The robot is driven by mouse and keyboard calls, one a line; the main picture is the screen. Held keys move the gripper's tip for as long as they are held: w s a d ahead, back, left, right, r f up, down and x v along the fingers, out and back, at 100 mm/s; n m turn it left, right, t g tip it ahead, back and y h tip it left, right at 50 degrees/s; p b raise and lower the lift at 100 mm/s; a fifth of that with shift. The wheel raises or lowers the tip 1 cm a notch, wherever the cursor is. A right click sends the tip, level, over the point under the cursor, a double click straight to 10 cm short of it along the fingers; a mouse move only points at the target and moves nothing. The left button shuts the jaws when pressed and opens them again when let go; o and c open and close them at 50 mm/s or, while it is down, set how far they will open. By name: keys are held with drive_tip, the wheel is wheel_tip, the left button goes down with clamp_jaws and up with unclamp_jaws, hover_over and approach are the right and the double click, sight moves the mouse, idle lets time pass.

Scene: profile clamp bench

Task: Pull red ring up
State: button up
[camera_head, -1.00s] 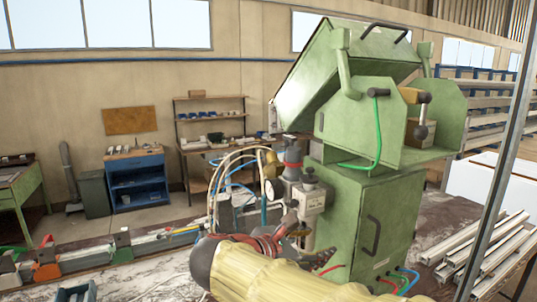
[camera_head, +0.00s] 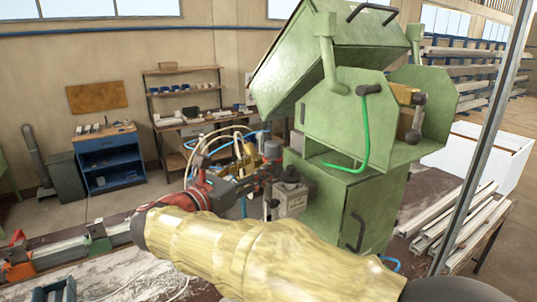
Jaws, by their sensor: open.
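The grey valve block (camera_head: 291,199) with a dark knob stands beside the fingers, in front of the green machine (camera_head: 345,135). The red ring below the cap is largely hidden behind the fingers. I cannot tell whether the fingers touch it.
Pale hoses (camera_head: 212,146) loop up just left of the valve unit. The green machine stands close on the right. Metal profiles (camera_head: 460,225) lie farther right, near a grey upright post (camera_head: 488,130). A long rail (camera_head: 65,252) runs along the bench at left.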

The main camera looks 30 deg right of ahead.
sight(267, 160)
drive_tip(key=shift+p+x, duration=0.55)
drive_tip(key=shift+x, duration=2.45)
drive_tip(key=shift+c, duration=1.1)
clamp_jaws()
